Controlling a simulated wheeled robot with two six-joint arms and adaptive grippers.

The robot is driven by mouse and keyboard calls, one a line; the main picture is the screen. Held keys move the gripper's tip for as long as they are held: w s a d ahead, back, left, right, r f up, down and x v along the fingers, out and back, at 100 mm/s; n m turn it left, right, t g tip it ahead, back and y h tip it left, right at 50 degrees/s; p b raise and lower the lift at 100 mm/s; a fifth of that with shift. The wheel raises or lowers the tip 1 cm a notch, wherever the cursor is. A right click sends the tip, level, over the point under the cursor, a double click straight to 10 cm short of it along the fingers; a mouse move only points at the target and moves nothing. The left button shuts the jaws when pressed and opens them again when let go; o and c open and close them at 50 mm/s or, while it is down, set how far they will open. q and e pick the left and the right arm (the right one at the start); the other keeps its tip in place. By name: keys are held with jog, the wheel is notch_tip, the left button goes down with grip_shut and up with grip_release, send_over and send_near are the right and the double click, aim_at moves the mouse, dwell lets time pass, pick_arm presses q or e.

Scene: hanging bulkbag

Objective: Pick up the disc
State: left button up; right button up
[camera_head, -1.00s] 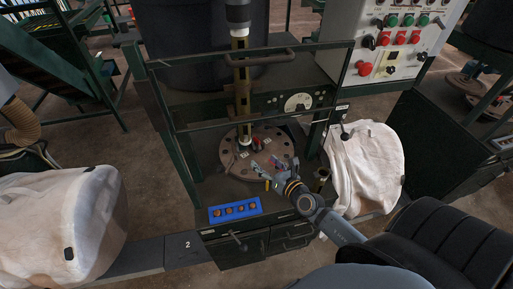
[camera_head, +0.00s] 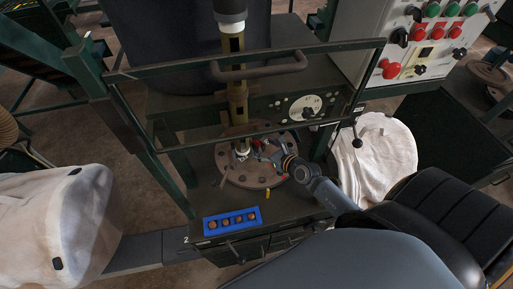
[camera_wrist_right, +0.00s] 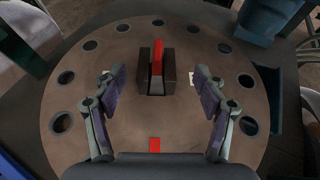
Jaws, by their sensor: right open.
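The disc (camera_head: 250,177) is a brown round plate with a ring of holes, lying flat on the dark bench under the yellow post. It also fills most of the right wrist view (camera_wrist_right: 75,100). A dark block with a red strip (camera_wrist_right: 168,66) stands upright on the disc. My right gripper (camera_head: 257,152) reaches over the disc from the right, by its middle. In the right wrist view its two fingers (camera_wrist_right: 160,78) are spread apart, one on each side of the block, with gaps to it. Nothing is held. My left gripper is out of view.
A blue tray (camera_head: 206,228) with several round brown pieces lies in front of the disc. A small yellow object (camera_head: 267,194) is near the disc's front edge. A green frame with a rail (camera_head: 330,49) crosses above.

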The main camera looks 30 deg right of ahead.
aim_at(261, 146)
jog(key=x, duration=0.2)
jog(key=shift+w+f, duration=0.25)
jog(key=shift+w, duration=0.1)
jog(key=shift+w+f, duration=0.15)
jog(key=shift+w, duration=0.05)
jog(key=shift+w+a+f+b, duration=0.2)
jog(key=shift+w+b, duration=0.1)
jog(key=shift+w, duration=0.25)
jog(key=x, duration=0.3)
jog(key=shift+w+a+b, duration=0.25)
jog(key=shift+a+b, duration=0.05)
jog(key=shift+b, duration=0.1)
jog(key=shift+w+f, duration=0.15)
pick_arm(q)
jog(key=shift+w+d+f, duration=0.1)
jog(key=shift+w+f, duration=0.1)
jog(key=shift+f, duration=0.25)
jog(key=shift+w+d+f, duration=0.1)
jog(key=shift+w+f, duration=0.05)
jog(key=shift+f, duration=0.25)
pick_arm(e)
jog(key=shift+c, duration=1.3)
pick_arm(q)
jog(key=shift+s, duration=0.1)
pick_arm(e)
grip_shut()
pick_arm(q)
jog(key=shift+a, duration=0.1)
